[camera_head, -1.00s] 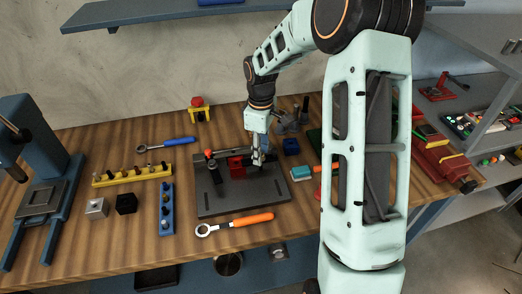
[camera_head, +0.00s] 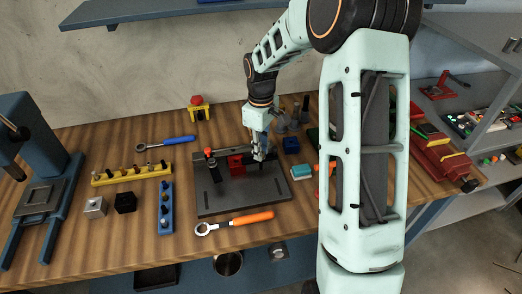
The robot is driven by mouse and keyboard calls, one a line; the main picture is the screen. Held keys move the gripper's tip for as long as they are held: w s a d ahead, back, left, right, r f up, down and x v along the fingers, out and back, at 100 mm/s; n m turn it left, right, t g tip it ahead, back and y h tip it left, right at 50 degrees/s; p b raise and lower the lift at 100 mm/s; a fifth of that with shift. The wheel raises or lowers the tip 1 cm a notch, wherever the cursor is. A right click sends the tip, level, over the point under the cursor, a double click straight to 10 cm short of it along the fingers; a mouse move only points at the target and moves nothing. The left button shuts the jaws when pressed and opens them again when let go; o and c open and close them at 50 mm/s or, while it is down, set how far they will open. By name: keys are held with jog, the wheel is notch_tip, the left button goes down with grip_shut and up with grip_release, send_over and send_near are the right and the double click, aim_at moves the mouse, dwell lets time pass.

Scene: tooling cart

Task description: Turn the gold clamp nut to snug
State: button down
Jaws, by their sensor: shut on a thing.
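My gripper (camera_head: 260,154) points down over the right part of a dark fixture plate (camera_head: 240,198) on the wooden bench. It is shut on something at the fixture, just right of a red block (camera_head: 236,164). The gold clamp nut cannot be made out; the fingers cover the spot where they close. The fixture also carries a dark upright post with a red top (camera_head: 208,152) at its left rear.
An orange-handled wrench (camera_head: 235,222) lies in front of the plate and a blue-handled one (camera_head: 166,143) behind left. Yellow (camera_head: 132,175) and blue (camera_head: 166,208) racks stand left.

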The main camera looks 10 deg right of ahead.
jog(key=m+b, duration=0.1)
jog(key=m, duration=0.3)
jog(key=shift+b, duration=0.3)
jog(key=m+b, duration=0.1)
jog(key=m, duration=0.7)
jog(key=shift+m, duration=0.3)
jog(key=shift+m+b, duration=0.3)
jog(key=shift+m, duration=1.4)
jog(key=c, duration=1.8)
grip_release()
jog(key=shift+r, duration=0.1)
